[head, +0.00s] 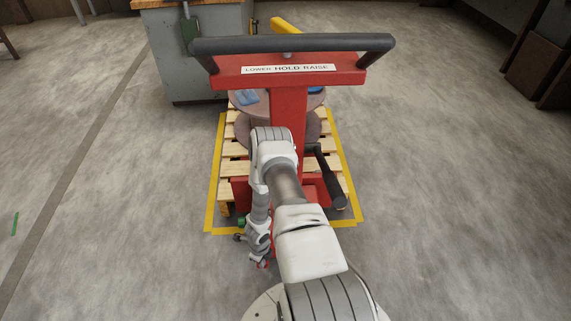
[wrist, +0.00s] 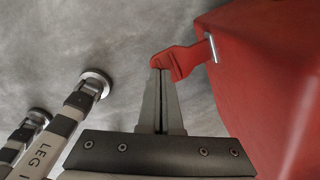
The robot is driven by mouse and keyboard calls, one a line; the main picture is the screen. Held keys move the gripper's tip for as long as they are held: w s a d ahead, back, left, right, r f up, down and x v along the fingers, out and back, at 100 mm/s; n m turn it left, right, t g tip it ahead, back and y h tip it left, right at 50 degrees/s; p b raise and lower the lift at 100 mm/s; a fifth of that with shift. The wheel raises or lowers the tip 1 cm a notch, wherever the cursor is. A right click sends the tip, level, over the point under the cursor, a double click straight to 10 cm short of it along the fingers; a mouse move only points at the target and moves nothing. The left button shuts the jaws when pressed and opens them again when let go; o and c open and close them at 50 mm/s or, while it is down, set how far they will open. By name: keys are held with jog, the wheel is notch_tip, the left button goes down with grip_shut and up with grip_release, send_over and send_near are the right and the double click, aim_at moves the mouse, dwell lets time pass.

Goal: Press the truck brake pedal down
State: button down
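The red truck (head: 288,115) stands in the middle of the head view, with a dark handlebar (head: 291,43) and a plate reading LOWER HOLD RAISE. In the wrist view a small red pedal (wrist: 183,60) sticks out from the red truck body (wrist: 255,75), beside a metal pin. My gripper (wrist: 161,72) is shut, with its two fingers side by side and empty. Its tips overlap the pedal's near left end; I cannot tell whether they touch or press it. In the head view my gripper (head: 262,262) is low beside the truck, partly hidden by my arm, with a bit of red at its tips.
A wooden pallet (head: 232,150) with a reel (head: 310,100) lies behind the truck, inside yellow floor tape (head: 211,180). A dark lever (head: 329,180) is at the truck's right. A grey bench (head: 200,62) stands behind left.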

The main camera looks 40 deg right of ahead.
jog(key=shift+f+b, duration=0.45)
jog(key=shift+f, duration=0.5)
jog(key=shift+r, duration=0.25)
jog(key=shift+s, duration=0.1)
